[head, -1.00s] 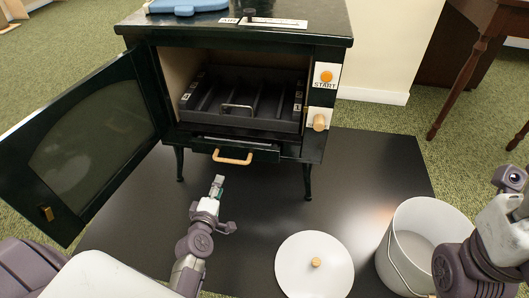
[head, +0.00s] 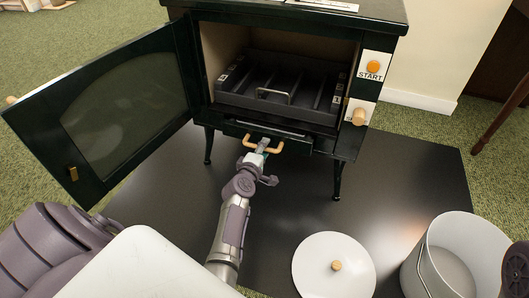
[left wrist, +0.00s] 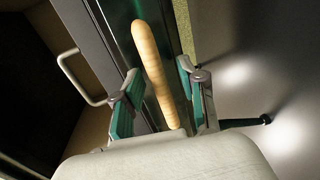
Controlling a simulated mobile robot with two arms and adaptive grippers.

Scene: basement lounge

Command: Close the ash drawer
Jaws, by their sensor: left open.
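The ash drawer (head: 300,141) sits under the dark stove's firebox and juts out a little at the front. Its pale wooden handle (head: 279,149) faces me, and my left gripper (head: 262,146) is at the handle's left part. In the left wrist view the wooden handle (left wrist: 160,70) lies between the two teal-padded fingers of my open left gripper (left wrist: 160,98). Gaps show on both sides, so the fingers do not clamp it. My right gripper is not in view; only a dark part of my right arm shows at the right edge.
The stove door (head: 120,110) hangs wide open at the left. A dark grate tray (head: 275,95) with a metal handle sits in the firebox. A white lid (head: 333,270) and a white bucket (head: 458,255) stand on the black floor plate (head: 400,170).

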